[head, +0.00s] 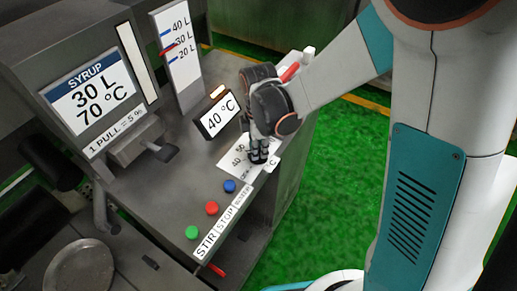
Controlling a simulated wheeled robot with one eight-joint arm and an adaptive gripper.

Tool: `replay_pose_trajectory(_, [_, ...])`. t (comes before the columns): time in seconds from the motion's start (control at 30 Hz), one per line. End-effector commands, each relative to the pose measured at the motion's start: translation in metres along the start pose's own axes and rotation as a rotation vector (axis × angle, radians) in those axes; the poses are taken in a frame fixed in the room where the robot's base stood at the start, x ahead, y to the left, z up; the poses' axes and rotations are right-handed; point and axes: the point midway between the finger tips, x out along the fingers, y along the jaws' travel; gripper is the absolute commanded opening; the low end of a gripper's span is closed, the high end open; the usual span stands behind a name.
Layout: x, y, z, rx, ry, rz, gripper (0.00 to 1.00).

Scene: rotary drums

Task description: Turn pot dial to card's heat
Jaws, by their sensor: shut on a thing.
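The card (91,90) on the upright panel reads SYRUP, 30 L, 70 °C, with "1 PULL = 5" and a partly legible unit below. A small tilted display (216,114) reads 40 °C. The dial's white scale plate (233,158) lies on the console top, with numbers around 40 and 50 partly visible. My gripper (258,158) points down over this plate and is shut on the pot dial, which is mostly hidden under the dark fingers. The dial's pointer cannot be made out.
Blue (229,186), red (212,208) and green (193,232) buttons sit in front of the dial, beside a label strip (218,222). A level gauge (177,58) stands behind, its red marker near 30 L. A lever (162,151) and a round metal lid (80,268) are at left.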

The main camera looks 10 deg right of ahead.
Motion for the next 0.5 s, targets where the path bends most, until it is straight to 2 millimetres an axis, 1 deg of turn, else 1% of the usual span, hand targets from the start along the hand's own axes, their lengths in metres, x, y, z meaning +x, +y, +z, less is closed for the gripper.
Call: replay_pose_trajectory(0.5, [0.0003, 0.0005, -0.0002, 0.488, 0.000, 0.001, 0.00])
